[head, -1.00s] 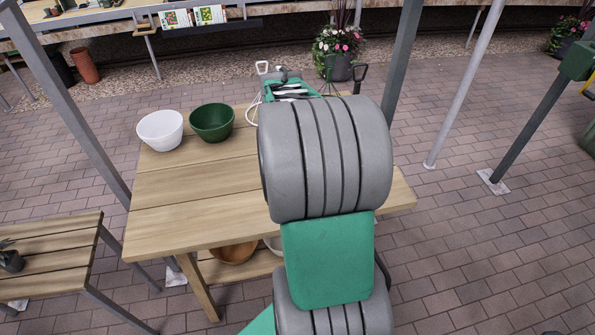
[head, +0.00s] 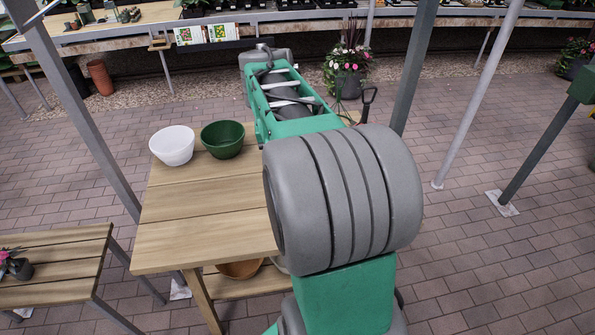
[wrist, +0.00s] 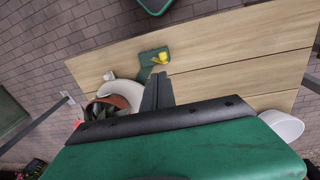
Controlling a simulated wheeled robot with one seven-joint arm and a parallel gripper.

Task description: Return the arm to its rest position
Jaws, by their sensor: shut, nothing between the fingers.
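My arm (head: 345,200) reaches out over the wooden table (head: 190,220) in the head view, its grey joint and green links covering the table's right part. My gripper's tips are hidden behind the arm there. In the wrist view my gripper (wrist: 158,85) shows as dark fingers, shut together with nothing between them, above the table top.
A white bowl (head: 172,146) and a green bowl (head: 222,139) stand left of my arm. The wrist view shows a green thing with a yellow part (wrist: 158,60) near the fingers. Metal posts (head: 75,105) (head: 410,75) flank the table. Brick paving (head: 480,270) is free at right.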

